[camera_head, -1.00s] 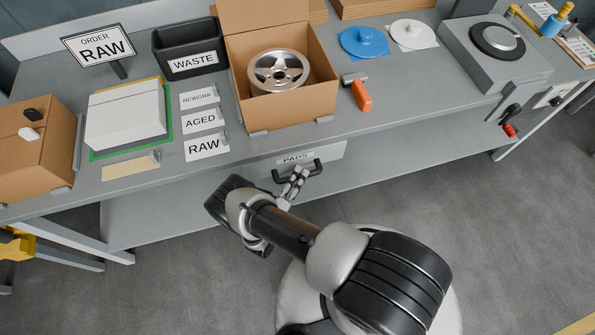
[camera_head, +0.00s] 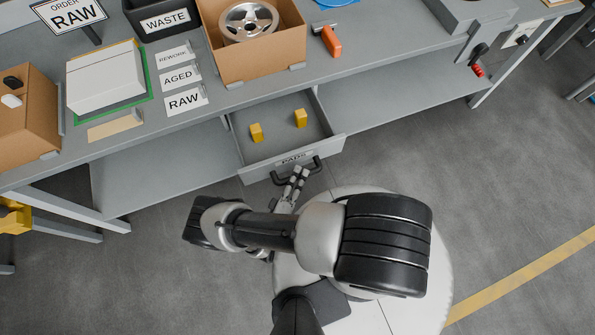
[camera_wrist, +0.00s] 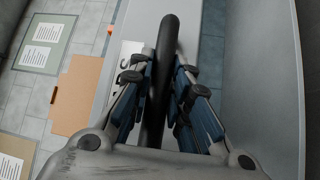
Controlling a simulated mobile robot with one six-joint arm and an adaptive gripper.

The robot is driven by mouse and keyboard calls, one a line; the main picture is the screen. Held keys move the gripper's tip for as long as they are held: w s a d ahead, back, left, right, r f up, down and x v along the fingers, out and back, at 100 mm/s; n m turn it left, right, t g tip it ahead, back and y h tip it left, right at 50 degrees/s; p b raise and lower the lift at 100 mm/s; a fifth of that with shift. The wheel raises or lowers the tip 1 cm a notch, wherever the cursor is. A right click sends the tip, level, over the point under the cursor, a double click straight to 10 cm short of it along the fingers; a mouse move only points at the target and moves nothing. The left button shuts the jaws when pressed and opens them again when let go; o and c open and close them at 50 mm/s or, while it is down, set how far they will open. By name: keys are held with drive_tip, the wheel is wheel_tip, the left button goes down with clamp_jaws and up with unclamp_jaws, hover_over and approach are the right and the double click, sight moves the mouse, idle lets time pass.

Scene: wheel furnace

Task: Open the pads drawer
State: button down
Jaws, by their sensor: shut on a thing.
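The pads drawer (camera_head: 262,167) is pulled out below the workbench, with its PADS label on the front panel. Two yellow blocks, a left one (camera_head: 256,133) and a right one (camera_head: 300,118), stand inside it. My gripper (camera_head: 297,178) is at the dark drawer handle (camera_head: 318,163) on the front. In the wrist view, my gripper (camera_wrist: 165,85) has its fingers on both sides of the black handle bar (camera_wrist: 166,45) and is shut on it.
On the workbench stand a cardboard box (camera_head: 262,62) with a silver wheel (camera_head: 248,20), a WASTE bin (camera_head: 165,18), a white box (camera_head: 105,78) and an orange-handled tool (camera_head: 331,41). A lower shelf (camera_head: 150,175) runs beside the drawer. Grey floor is open around my base.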

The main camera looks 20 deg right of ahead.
drive_tip(key=shift+s, duration=0.25)
drive_tip(key=c, duration=1.5)
unclamp_jaws()
